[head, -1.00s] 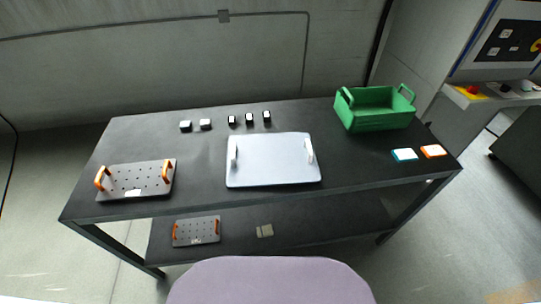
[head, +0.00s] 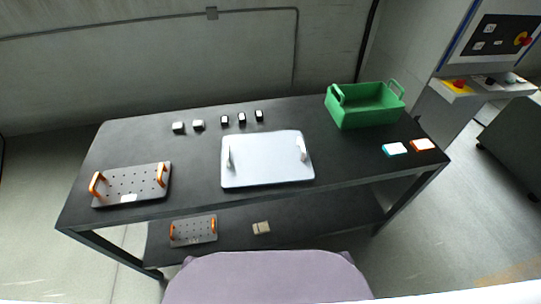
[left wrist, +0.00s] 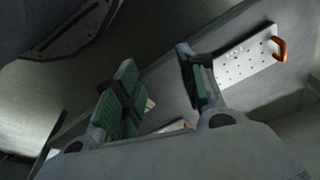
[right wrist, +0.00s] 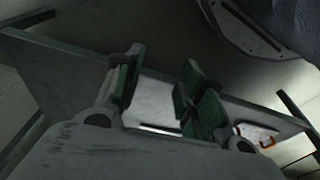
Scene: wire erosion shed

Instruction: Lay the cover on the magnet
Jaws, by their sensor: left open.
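A pale grey plate with two white upright handles (head: 267,172) lies flat at the middle of the dark table. A grey perforated plate with two orange handles (head: 128,184) lies at the table's left end. A similar, smaller-looking perforated plate (head: 193,230) lies on the lower shelf. I cannot tell for sure which of these is the cover and which the magnet. My left gripper (left wrist: 160,85) is open and empty, with a perforated plate (left wrist: 245,58) beyond its fingers. My right gripper (right wrist: 163,85) is open and empty. Neither gripper shows in the head view.
A green handled crate (head: 366,112) stands at the table's back right. White-and-teal (head: 395,149) and white-and-orange (head: 422,145) blocks lie at the right end. Several small black and white blocks (head: 225,121) line the back. A beige item (head: 261,228) is on the lower shelf. A machine panel stands right.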

